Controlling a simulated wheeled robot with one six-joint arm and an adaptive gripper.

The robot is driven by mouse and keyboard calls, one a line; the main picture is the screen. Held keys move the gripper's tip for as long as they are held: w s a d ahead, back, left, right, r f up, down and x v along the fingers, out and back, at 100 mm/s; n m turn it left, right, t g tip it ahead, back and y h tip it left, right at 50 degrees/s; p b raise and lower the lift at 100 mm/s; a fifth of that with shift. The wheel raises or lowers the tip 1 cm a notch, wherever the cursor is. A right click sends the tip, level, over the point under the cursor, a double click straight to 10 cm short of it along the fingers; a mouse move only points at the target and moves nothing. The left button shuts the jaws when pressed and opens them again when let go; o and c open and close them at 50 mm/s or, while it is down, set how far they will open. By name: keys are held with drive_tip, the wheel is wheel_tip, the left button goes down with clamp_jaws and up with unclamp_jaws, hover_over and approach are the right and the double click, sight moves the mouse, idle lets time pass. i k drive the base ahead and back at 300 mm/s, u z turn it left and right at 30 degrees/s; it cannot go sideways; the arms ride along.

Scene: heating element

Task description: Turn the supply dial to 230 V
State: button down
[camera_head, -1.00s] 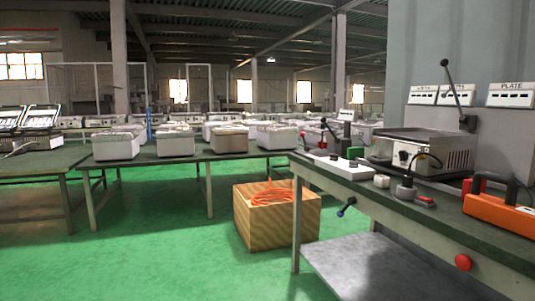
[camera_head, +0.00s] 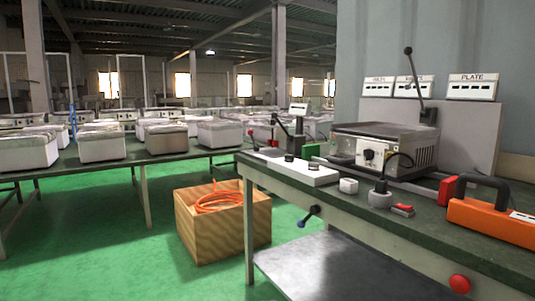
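A white flat box (camera_head: 318,176) with small black knobs on top lies on the near-left part of the right-hand workbench (camera_head: 228,158). A metal appliance (camera_head: 400,146) behind it has a pale front panel with a dark round knob (camera_head: 369,155). I cannot tell which knob is the supply dial, and no voltage marking is readable at this size. My gripper is not in view.
An orange tool (camera_head: 490,219) with a black handle, a grey plug-like piece (camera_head: 380,198) and a white block (camera_head: 348,186) lie on the bench. A red button (camera_head: 460,284) sits on its front. A wooden crate (camera_head: 225,237) with orange cable stands on the green floor.

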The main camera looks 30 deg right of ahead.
sight(289, 158)
drive_tip(key=z, duration=0.35)
drive_tip(key=i, duration=0.8)
drive_tip(key=z, duration=0.7)
